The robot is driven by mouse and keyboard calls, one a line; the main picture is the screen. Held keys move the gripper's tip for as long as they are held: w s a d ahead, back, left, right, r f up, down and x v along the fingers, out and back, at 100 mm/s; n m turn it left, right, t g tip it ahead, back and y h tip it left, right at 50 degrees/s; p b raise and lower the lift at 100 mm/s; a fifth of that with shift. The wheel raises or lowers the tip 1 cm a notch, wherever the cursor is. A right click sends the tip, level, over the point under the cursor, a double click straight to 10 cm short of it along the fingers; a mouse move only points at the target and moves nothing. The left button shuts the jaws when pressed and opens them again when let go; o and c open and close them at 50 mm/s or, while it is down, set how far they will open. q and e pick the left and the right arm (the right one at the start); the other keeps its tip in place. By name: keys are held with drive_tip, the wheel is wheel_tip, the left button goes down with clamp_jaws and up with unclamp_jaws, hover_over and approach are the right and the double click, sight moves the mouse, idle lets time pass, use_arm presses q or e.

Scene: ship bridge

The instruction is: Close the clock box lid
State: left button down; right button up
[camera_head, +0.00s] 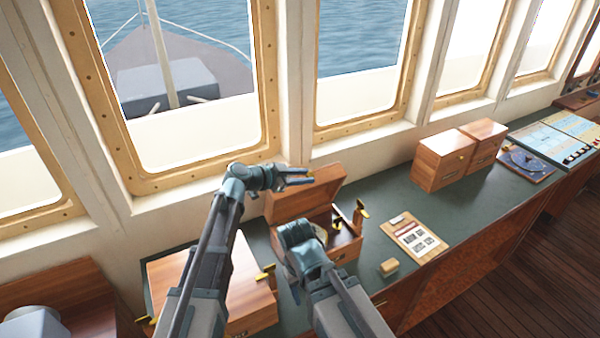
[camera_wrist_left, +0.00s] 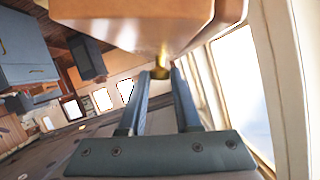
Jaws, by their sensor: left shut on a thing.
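The wooden clock box (camera_head: 346,248) stands on the green counter with its lid (camera_head: 322,192) raised at the back. A round clock shows partly inside it. My left gripper (camera_head: 298,178) is at the upper edge of the lid. In the left wrist view, its fingers (camera_wrist_left: 160,82) are shut on a small brass tab (camera_wrist_left: 161,66) at the edge of the wooden lid (camera_wrist_left: 140,22). My right arm's wrist is in front of the box and covers part of it; its fingertips are hidden.
A larger wooden box (camera_head: 250,310) stands left of the clock box. Right of it lie a clipboard (camera_head: 414,238) and a small tan block (camera_head: 389,267). Two closed wooden boxes (camera_head: 438,170) stand farther right. Window frames rise behind the counter (camera_head: 385,205).

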use_arm(q)
drive_tip(key=shift+s, duration=0.15)
drive_tip(key=c, duration=0.6)
unclamp_jaws()
drive_tip(key=shift+c, duration=0.2)
drive_tip(key=p+v, duration=0.5)
drive_tip(key=v, duration=0.8)
drive_tip(key=shift+s+a, duration=0.2)
drive_tip(key=shift+a, duration=0.1)
use_arm(e)
drive_tip(key=shift+r, duration=2.55)
use_arm(q)
drive_tip(key=shift+r, duration=0.1)
use_arm(e)
drive_tip(key=shift+c, duration=0.2)
